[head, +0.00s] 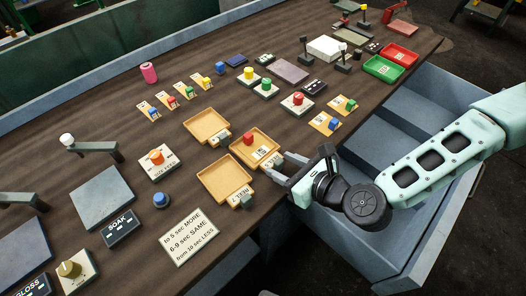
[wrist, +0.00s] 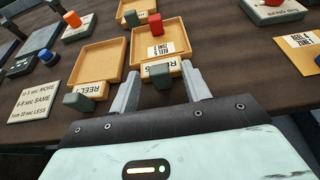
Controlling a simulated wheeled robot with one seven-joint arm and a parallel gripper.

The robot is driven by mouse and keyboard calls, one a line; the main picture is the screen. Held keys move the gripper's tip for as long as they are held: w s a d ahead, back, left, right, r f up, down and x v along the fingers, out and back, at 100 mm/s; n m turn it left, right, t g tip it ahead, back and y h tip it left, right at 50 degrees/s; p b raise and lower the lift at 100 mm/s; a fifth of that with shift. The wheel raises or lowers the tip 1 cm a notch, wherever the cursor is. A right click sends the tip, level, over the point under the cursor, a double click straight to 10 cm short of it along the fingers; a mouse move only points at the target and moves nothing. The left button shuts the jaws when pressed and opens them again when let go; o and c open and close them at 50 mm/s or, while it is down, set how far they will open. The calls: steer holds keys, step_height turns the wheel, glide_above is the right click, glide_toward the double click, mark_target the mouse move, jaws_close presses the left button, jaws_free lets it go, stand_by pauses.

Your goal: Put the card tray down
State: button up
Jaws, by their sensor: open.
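The tan card tray (head: 238,136) rests flat on the dark wooden table, holding a red block (head: 248,138) and a white printed card (head: 259,153). In the wrist view the tray (wrist: 136,45) is straight ahead, with its red block (wrist: 155,24) and card (wrist: 160,50). Its dark green grip block (wrist: 160,75) stands at the near edge, beside a white label. My gripper (head: 277,172) is open at the tray's near side. In the wrist view its two fingers (wrist: 161,90) stand apart on either side of the grip block, with gaps visible.
A second, empty tan tray (head: 222,175) sits close on the left, and a third (head: 205,124) lies behind. Yellow cards with coloured blocks (head: 326,123) lie to the right. The table's near edge is just below my gripper. A white timing notice (head: 188,236) lies at front left.

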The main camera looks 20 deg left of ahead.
steer(key=shift+c, duration=0.4)
jaws_close()
